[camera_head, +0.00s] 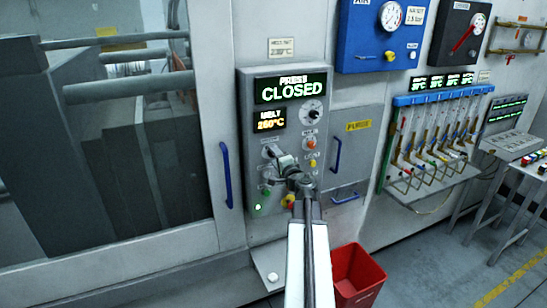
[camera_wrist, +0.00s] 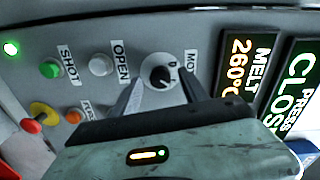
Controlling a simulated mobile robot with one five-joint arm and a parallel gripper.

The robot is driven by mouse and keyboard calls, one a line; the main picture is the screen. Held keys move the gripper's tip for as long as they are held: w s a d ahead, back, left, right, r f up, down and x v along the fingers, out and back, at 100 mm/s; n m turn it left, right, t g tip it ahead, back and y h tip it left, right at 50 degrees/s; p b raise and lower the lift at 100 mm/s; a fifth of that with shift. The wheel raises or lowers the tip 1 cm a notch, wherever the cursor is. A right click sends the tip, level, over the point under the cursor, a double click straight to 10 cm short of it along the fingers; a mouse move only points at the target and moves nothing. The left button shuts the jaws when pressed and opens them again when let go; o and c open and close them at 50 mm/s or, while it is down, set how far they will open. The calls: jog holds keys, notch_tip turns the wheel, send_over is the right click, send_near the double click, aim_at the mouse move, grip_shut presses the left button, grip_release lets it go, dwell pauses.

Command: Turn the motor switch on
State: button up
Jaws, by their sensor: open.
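The motor switch (camera_wrist: 160,76) is a black rotary knob on a pale round plate, on the grey control panel (camera_head: 243,120). A partly covered label starting "MO" sits beside it in the wrist view. My gripper (camera_wrist: 161,88) is open, with one finger on each side of the knob. I cannot tell whether the fingers touch it. The knob's exact setting is hard to read. In the head view my gripper (camera_head: 280,158) is at the panel's left column and covers much of that area.
The panel displays read "PRESS CLOSED" and "MELT 260°C". Close by are the OPEN button (camera_wrist: 101,65), green SHOT button (camera_wrist: 50,69), orange button (camera_wrist: 74,116) and red-and-yellow emergency stop (camera_wrist: 33,124). A red bin (camera_head: 358,272) stands on the floor below.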

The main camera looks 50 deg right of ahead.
jog(key=v, duration=0.6)
jog(key=shift+s, duration=0.25)
jog(key=shift+a, duration=0.2)
